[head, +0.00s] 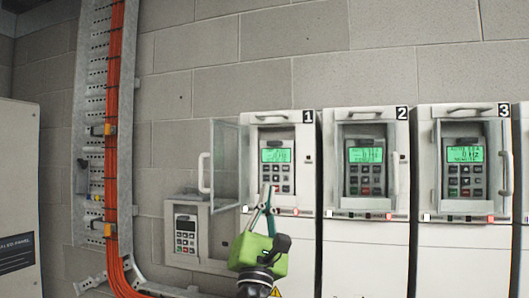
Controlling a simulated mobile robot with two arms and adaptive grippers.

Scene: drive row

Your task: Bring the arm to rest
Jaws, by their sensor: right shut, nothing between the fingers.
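My right gripper (267,190) has a green body and thin grey-teal fingers. The clear door (227,165) of cabinet 1 stands open to the left. My left gripper is not in view.
Cabinets 2 (365,245) and 3 (462,250) stand to the right, with green screens reading 0 Hz. A smaller keypad box (187,232) is on the wall at left. Orange cables (113,150) run down a metal tray. A pale cabinet (18,180) stands far left.

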